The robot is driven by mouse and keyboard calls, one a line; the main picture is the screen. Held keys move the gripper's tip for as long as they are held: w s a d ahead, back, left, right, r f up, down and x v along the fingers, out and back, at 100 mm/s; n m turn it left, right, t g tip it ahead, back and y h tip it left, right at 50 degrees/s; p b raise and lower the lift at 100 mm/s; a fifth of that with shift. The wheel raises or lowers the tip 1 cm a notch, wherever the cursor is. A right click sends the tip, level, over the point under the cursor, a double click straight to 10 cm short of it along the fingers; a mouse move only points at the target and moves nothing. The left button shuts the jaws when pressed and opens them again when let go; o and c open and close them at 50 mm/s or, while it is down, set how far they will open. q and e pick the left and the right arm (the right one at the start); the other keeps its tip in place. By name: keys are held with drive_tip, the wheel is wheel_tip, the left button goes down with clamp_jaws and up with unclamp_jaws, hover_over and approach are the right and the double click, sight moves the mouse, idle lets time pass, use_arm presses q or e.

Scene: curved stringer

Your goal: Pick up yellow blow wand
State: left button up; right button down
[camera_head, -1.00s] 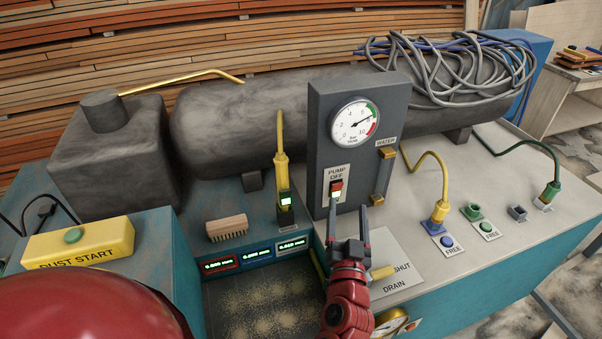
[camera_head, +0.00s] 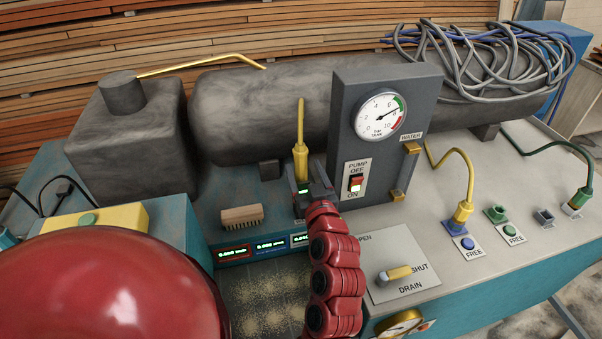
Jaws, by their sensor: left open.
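The yellow blow wand (camera_head: 300,152) stands upright in a dark holder with a small green-lit display, left of the grey pump panel. Its thin tip points up in front of the dark tank. My left gripper (camera_head: 314,184) is at the wand's lower part, with its dark fingers open close to the holder. The fingers overlap the holder in the picture, so I cannot tell whether they are around the wand or touching it. My right gripper is out of view.
The pump panel (camera_head: 388,130) with its gauge rises just right of the gripper. A wooden brush (camera_head: 242,216) lies to the left. A drain lever (camera_head: 394,274) is on the bench at the right. A yellow hose (camera_head: 463,180) plugs in further right.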

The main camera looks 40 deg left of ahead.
use_arm(q)
drive_tip(key=shift+p+x, duration=0.35)
drive_tip(key=shift+x, duration=0.7)
drive_tip(key=shift+w+a+r+p, duration=0.15)
drive_tip(key=shift+w+a+p, duration=0.1)
drive_tip(key=shift+p, duration=0.1)
drive_tip(key=p+x, duration=0.2)
drive_tip(key=x, duration=0.1)
drive_tip(key=shift+w+a, duration=0.1)
drive_tip(key=shift+a, duration=0.05)
drive_tip(key=shift+w+a+f, duration=0.25)
drive_tip(key=shift+w, duration=0.1)
clamp_jaws()
